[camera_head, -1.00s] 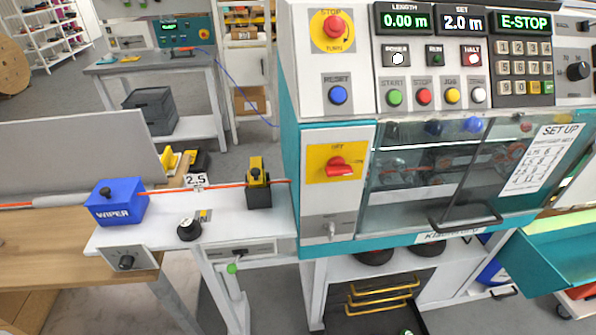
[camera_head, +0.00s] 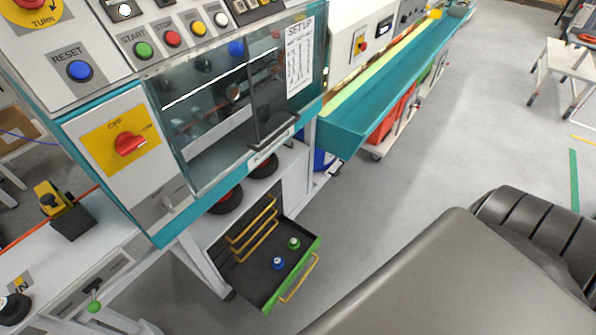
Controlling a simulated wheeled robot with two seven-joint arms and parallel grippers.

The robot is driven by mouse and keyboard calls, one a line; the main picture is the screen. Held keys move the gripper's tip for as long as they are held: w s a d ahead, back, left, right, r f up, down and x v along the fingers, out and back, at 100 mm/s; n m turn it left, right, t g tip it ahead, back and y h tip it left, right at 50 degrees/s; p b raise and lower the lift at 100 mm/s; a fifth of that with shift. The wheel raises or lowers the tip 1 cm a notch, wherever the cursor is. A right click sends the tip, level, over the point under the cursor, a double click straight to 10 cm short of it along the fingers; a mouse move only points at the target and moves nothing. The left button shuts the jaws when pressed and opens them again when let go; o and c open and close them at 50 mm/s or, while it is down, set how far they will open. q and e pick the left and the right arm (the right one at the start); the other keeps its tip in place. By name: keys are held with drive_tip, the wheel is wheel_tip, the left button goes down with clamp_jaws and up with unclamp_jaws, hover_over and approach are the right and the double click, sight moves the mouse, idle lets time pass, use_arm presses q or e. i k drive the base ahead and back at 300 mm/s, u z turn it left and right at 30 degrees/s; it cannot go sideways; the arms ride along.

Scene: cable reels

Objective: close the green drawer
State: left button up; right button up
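The green drawer (camera_head: 272,299) stands pulled out at the bottom of a dark drawer unit under the teal and white machine. Its green rim and yellow handle (camera_head: 300,279) face the lower right. Inside lie a blue-topped item (camera_head: 278,263) and a green-topped item (camera_head: 294,243). Several yellow handles (camera_head: 253,230) of shut drawers show above it. A large dark grey part of my own body fills the lower right. Neither gripper is in view.
The machine's control panel and clear guard (camera_head: 215,110) rise above the drawer unit. Dark reels (camera_head: 226,199) sit on the shelf above it. A long teal trough (camera_head: 400,80) runs to the back right. Grey floor (camera_head: 400,190) right of the drawer is clear.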

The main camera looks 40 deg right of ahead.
sight(255, 278)
drive_tip(key=z, duration=0.3)
drive_tip(key=k, duration=0.7)
drive_tip(key=z, duration=0.55)
